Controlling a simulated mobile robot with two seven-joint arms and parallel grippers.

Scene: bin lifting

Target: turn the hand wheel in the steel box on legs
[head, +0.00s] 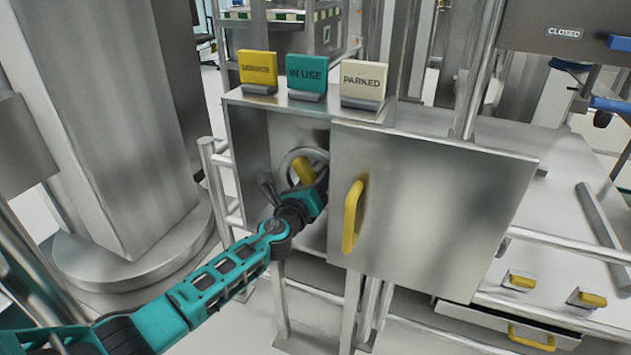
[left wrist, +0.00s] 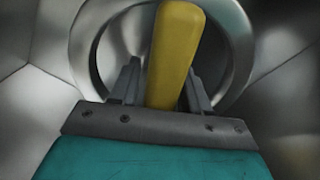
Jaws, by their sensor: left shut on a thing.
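The steel box (head: 252,135) stands on legs, with its door (head: 425,195) swung open to the right. The door has a yellow handle (head: 352,215). The hand wheel (head: 288,160) is a grey ring inside the box, with a yellow grip (head: 303,170) on it. My left gripper (head: 308,185) reaches into the box and is shut on the yellow grip. In the left wrist view the yellow grip (left wrist: 174,55) stands between the two fingers, in front of the wheel's ring (left wrist: 240,50). The open door hides the right side of the box. My right gripper is not in view.
Three signs stand on the box: a yellow one (head: 258,68), a teal "IN USE" one (head: 307,72) and a white "PARKED" one (head: 363,80). A wide steel column (head: 110,100) is at left. A steel bench (head: 560,190) with yellow-handled parts is at right.

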